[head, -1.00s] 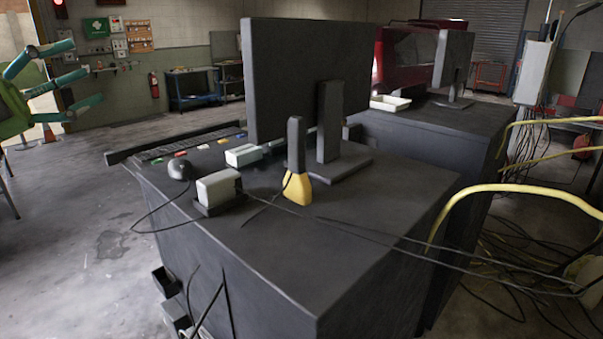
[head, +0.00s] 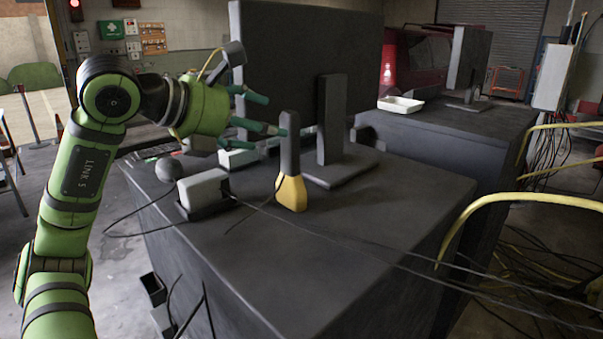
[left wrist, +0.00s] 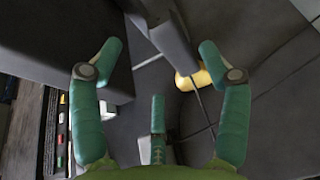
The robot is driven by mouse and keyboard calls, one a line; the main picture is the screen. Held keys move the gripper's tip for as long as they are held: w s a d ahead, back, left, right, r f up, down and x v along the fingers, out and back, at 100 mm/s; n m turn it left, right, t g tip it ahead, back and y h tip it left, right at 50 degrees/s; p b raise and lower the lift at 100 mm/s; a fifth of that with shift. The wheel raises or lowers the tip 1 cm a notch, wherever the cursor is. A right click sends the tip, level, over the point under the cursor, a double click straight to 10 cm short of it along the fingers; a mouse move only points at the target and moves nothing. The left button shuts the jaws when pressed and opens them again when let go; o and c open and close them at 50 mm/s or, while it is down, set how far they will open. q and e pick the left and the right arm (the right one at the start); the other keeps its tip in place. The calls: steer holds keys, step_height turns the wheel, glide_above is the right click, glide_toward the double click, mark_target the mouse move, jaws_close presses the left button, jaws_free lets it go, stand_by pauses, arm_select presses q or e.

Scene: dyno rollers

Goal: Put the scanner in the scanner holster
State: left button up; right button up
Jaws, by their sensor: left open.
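The scanner (head: 291,190), with a dark upright handle and a yellow lower end, stands on the dark cabinet top in front of the monitor stand. Its handle and yellow end also show in the left wrist view (left wrist: 193,79). My left gripper (head: 272,118) is open, with teal fingers spread beside the upper handle, on its left in the head view. In the left wrist view the handle lies between the two upper fingers, and I cannot tell if they touch it. Dark open-topped boxes (head: 153,289) on the cabinet's left side may include the holster. My right gripper is out of view.
A large monitor (head: 300,65) stands close behind the scanner. A white box in a dark cradle (head: 203,190) and a mouse (head: 168,169) sit to the left. Black cables cross the cabinet top (head: 370,225), and a yellow hose (head: 500,194) arches at right.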

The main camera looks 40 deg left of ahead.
arm_select(q)
steer(key=p, duration=0.2)
glide_above(282, 173)
step_height(282, 173, down, 3)
steer(key=shift+w+r, duration=0.1)
steer(key=shift+r, duration=0.1)
jaws_close()
steer(key=shift+r, duration=0.15)
